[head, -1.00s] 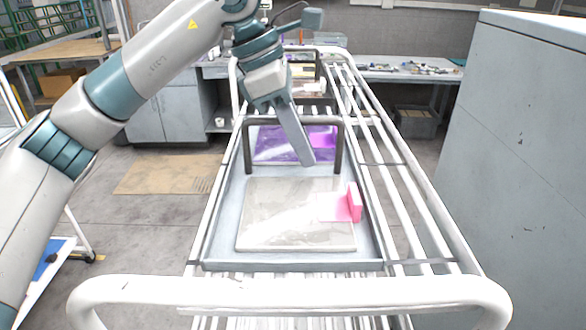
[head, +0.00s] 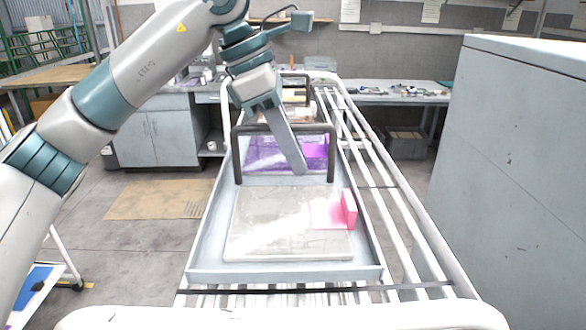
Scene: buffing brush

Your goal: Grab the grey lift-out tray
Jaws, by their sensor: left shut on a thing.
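The grey lift-out tray (head: 206,240) is a shallow rectangular tray with a dark arched handle (head: 237,160) across it. It appears raised a little above the slatted cart, with a dark band under its front edge. My left gripper (head: 300,165) comes down over the handle's top bar and is shut on it. The exact contact is partly hidden by the gripper. In the tray lie a pale square slab (head: 270,225) in front of the handle, a pink block (head: 348,208) at its right edge, and a purple sheet (head: 262,155) behind. My right gripper is not in view.
The white-railed cart (head: 400,240) surrounds the tray, with its front bar (head: 280,318) close to me. A tall grey cabinet (head: 520,170) stands close on the right. A workbench (head: 395,95) is at the back. Open floor lies on the left.

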